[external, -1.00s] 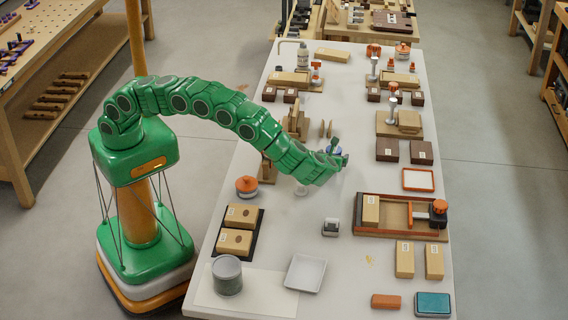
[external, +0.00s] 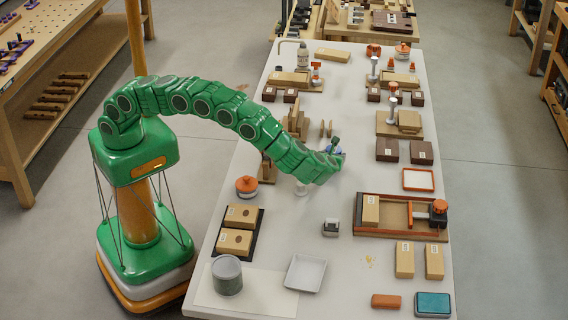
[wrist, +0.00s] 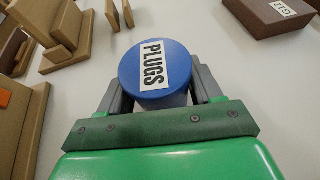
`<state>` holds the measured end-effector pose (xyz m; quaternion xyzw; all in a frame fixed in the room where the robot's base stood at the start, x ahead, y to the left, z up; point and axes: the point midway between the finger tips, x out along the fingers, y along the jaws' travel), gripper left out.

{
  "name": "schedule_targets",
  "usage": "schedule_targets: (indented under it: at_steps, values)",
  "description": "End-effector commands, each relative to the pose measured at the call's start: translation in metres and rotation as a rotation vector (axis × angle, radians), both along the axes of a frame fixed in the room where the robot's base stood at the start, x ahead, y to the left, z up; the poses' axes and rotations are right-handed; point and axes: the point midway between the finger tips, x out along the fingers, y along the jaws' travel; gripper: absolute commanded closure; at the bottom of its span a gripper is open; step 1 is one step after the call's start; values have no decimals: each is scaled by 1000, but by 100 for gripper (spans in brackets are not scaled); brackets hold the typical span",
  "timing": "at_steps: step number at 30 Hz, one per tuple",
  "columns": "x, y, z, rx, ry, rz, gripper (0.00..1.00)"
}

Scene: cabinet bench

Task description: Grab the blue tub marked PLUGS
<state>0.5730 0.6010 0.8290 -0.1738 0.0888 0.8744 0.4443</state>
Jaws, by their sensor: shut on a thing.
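The blue tub (wrist: 152,66) has a round lid with a white label reading PLUGS. In the wrist view it sits between the two grey fingers of my gripper (wrist: 157,92), which are shut on its sides. I cannot tell whether the tub touches the bench.
A brown box marked G12 (wrist: 268,14) lies ahead to the right in the wrist view. Wooden blocks (wrist: 62,35) stand to the left. In the external view, a small grey-topped block (external: 331,227) lies nearer the front. The bench around the gripper's right is bare.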

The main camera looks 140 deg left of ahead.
Motion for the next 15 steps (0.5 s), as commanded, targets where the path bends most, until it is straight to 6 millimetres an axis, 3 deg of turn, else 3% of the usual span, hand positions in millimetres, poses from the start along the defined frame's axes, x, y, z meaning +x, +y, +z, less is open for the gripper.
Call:
schedule_targets:
  at_steps: [8, 15]
  values:
    - [1, 1, 29, 3, -3, 0, 71]
    - [-12, -13, 51, 0, 1, -1, 71]
